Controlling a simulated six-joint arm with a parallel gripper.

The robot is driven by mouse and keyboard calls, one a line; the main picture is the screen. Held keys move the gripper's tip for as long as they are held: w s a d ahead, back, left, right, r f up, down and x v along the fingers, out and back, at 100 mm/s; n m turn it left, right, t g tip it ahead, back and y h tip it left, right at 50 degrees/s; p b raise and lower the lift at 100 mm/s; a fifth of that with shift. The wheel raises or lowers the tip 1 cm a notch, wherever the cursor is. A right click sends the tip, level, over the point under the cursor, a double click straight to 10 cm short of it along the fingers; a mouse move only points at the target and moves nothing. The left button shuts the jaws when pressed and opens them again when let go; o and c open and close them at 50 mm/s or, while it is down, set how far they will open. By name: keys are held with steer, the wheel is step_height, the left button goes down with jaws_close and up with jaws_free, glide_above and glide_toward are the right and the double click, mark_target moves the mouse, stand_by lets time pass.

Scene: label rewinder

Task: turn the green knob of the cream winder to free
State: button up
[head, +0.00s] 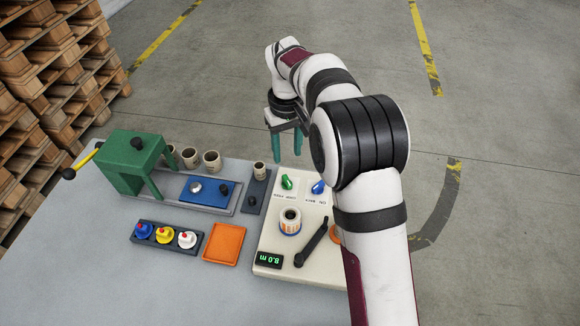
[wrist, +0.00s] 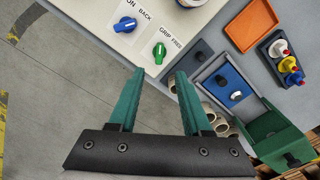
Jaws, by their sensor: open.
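The cream winder (head: 267,243) stands at the table's right side, partly hidden by my arm. Its green knob (head: 287,182) is near the far edge, beside a blue knob (head: 318,187). In the wrist view the green knob (wrist: 159,51) sits by the label "GRIP FREE", just beyond my fingertips. Which word it points to is too small to tell. My gripper (head: 288,160) is open and empty, its teal fingers pointing down near the winder's far edge, apart from the knob. In the wrist view my gripper (wrist: 160,74) has a clear gap between its fingers.
On the winder are a label roll (head: 290,222), a black lever (head: 311,242) and a display (head: 269,261). To the left are an orange tray (head: 224,243), a green press (head: 134,155), several cups and a rack of coloured knobs (head: 165,236). Space above the green knob looks clear.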

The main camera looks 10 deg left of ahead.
mark_target(288, 182)
step_height(288, 182, down, 11)
jaws_close()
stand_by(0.4)
